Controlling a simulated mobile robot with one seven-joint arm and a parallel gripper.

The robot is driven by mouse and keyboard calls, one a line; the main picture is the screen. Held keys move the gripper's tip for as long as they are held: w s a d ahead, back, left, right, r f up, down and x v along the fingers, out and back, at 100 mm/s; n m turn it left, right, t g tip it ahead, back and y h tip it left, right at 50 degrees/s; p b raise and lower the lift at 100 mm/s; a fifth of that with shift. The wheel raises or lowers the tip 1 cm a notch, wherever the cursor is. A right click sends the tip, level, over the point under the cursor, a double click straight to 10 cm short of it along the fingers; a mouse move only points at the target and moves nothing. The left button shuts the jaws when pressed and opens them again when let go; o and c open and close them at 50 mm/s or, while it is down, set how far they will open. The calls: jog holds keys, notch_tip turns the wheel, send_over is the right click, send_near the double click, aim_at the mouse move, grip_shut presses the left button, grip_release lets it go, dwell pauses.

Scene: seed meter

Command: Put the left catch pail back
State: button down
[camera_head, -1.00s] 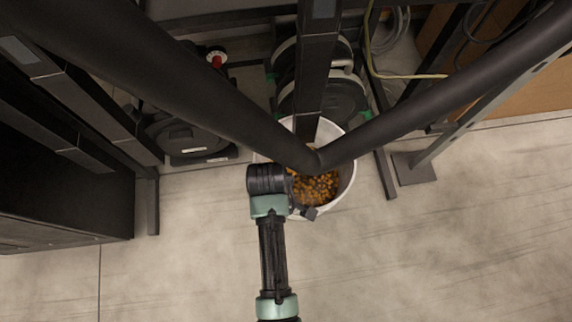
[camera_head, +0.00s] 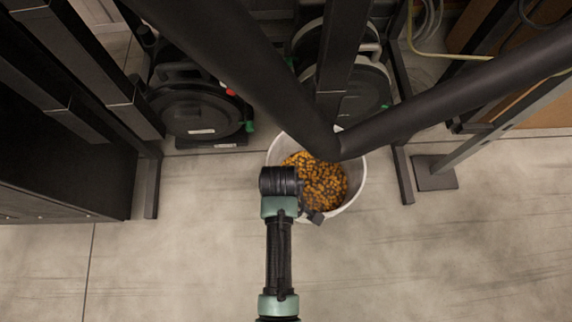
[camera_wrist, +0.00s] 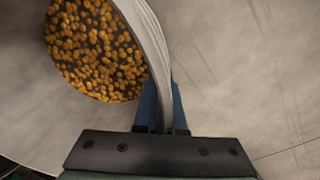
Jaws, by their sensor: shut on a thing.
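A white catch pail (camera_head: 357,183) holding orange-brown grains (camera_head: 320,182) is near the middle of the head view, below the dark V-shaped frame bars. My gripper (camera_head: 309,207) is at the pail's lower left side. In the wrist view, the blue fingers of my gripper (camera_wrist: 163,105) are shut on the rim of the pail (camera_wrist: 148,40), one on each side of the wall. The grains show inside the pail in the wrist view (camera_wrist: 97,50). A frame bar hides part of the pail's far edge. I cannot tell whether the pail touches the floor.
Dark frame bars (camera_head: 415,120) cross above and behind the pail. Black round units (camera_head: 193,108) stand behind to the left and in the middle. A post foot (camera_head: 433,172) stands at right. The floor (camera_head: 420,260) in front is clear.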

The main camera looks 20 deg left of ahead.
jog(key=shift+w, duration=0.25)
jog(key=c, duration=1.3)
grip_release()
jog(key=shift+s+f, duration=0.2)
jog(key=shift+s, duration=0.05)
jog(key=shift+c, duration=0.2)
jog(key=o, duration=0.3)
jog(key=shift+o, duration=0.2)
notch_tip(320, 180, up, 12)
jog(key=p, duration=0.8)
jog(key=shift+s+a+r, duration=0.15)
jog(key=shift+s+a, duration=0.05)
jog(key=shift+s, duration=0.15)
